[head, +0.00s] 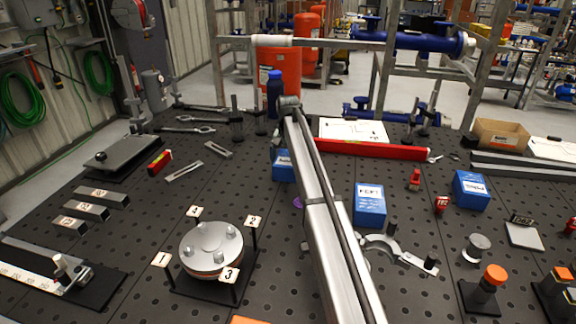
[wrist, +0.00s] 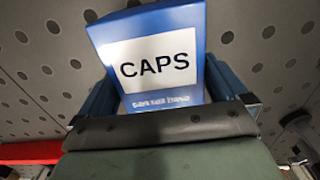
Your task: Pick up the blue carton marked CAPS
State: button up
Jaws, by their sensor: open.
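The blue carton marked CAPS (wrist: 158,62) fills the middle of the wrist view, with its white label facing the camera. My gripper (wrist: 160,88) is open, with one finger along the carton's left side and one along its right. I cannot tell whether either finger touches it. In the head view, my gripper (head: 278,145) is low at the far end of my arm, right above a blue carton (head: 283,170). My arm hides part of that carton, and its label cannot be read there.
Two other blue cartons stand to the right, one near the middle (head: 370,205) and one further right (head: 471,190). A long red level (head: 372,150) lies behind. A round flange (head: 211,248) with numbered tags is at front left. A blue bottle (head: 274,94) stands behind my gripper.

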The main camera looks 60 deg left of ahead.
jog(key=shift+c, duration=0.2)
jog(key=c, duration=0.7)
jog(key=shift+c, duration=0.5)
jog(key=shift+r, duration=0.15)
